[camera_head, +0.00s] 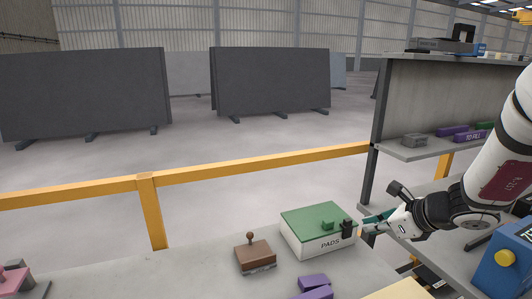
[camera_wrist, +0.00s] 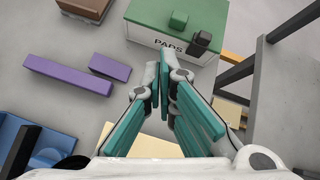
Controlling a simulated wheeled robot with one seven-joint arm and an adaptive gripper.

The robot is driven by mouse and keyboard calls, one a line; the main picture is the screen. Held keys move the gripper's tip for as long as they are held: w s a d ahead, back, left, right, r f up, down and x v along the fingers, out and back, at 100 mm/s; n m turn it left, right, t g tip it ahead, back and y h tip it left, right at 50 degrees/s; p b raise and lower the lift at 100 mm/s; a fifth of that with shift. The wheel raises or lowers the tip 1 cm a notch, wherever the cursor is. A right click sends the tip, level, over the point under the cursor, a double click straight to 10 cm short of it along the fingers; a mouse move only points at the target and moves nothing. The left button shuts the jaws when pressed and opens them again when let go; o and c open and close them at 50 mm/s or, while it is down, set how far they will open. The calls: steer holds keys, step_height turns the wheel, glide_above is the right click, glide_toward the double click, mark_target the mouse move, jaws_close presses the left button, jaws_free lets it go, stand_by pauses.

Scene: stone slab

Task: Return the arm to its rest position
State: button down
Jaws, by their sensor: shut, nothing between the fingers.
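My gripper (camera_head: 372,222) hangs over the right part of the stone slab, just right of the white PADS box (camera_head: 304,245) with its green lid. In the wrist view my gripper (camera_wrist: 158,68) shows its teal fingers closed together with nothing between them. The PADS box (camera_wrist: 155,36) lies beyond the fingertips there. A green block and a dark block sit on its lid. My arm (camera_head: 490,175) reaches in from the right.
A brown block with a knob (camera_head: 256,256) and purple bars (camera_head: 313,284) lie on the slab (camera_head: 185,275). A grey shelf (camera_head: 440,105) and a blue box with a yellow button (camera_head: 503,265) stand right. A yellow rail (camera_head: 250,165) runs behind.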

steer(key=s+a+r+n+g, duration=0.4)
steer(key=s+a+r+n, duration=0.5)
steer(key=s+a+n, duration=0.55)
steer(key=s+d+r+n+h, duration=0.1)
steer(key=s+d+n+h, duration=0.1)
steer(key=s+n, duration=0.4)
steer(key=s+d+r+n+h, duration=0.1)
steer(key=s+d+n+h, duration=0.1)
steer(key=s+n, duration=0.4)
steer(key=shift+s+d+r+n, duration=0.25)
steer(key=shift+s+d+n, duration=0.15)
steer(key=shift+d+n, duration=0.35)
steer(key=shift+a, duration=0.1)
